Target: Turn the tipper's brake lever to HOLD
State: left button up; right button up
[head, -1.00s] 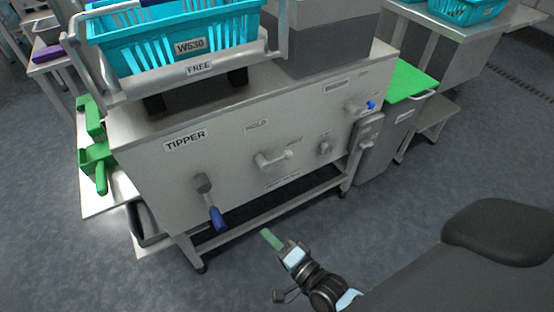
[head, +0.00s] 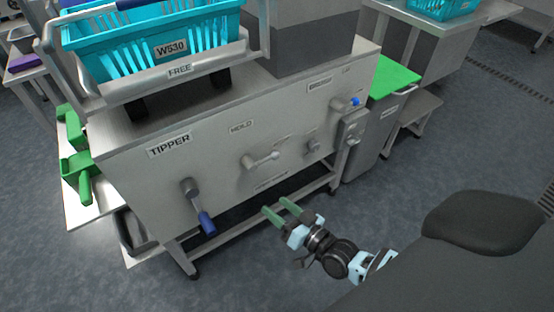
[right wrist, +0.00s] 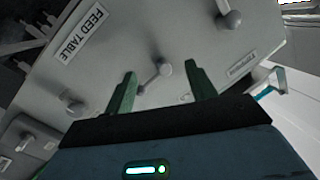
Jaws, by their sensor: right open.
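The brake lever (head: 262,160) is a short grey handle with a rounded end on the grey tipper panel (head: 215,165). It points to the right in the head view, below and right of the HOLD label (head: 241,127). A smaller label right of it is unreadable. A sign on the cradle above reads FREE (head: 180,70). My right gripper (head: 281,209) is open and empty, its green fingers in front of and below the lever, apart from it. In the right wrist view the lever (right wrist: 153,76) shows between the fingertips, farther off. My left gripper is out of view.
A blue-handled lever (head: 206,222) juts out under the TIPPER label. A small grey knob (head: 312,145) and a blue-tipped one (head: 354,101) sit right of the brake lever. A turquoise crate (head: 150,45) stands above the panel. Floor in front is clear.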

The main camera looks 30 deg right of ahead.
jog(key=w+d+r+n, duration=0.4)
jog(key=d+n, duration=0.4)
jog(key=n, duration=0.3)
jog(key=b+x, duration=0.2)
jog(key=x, duration=0.6)
jog(key=shift+d+n+h, duration=0.3)
jog(key=shift+r, duration=0.15)
grip_shut()
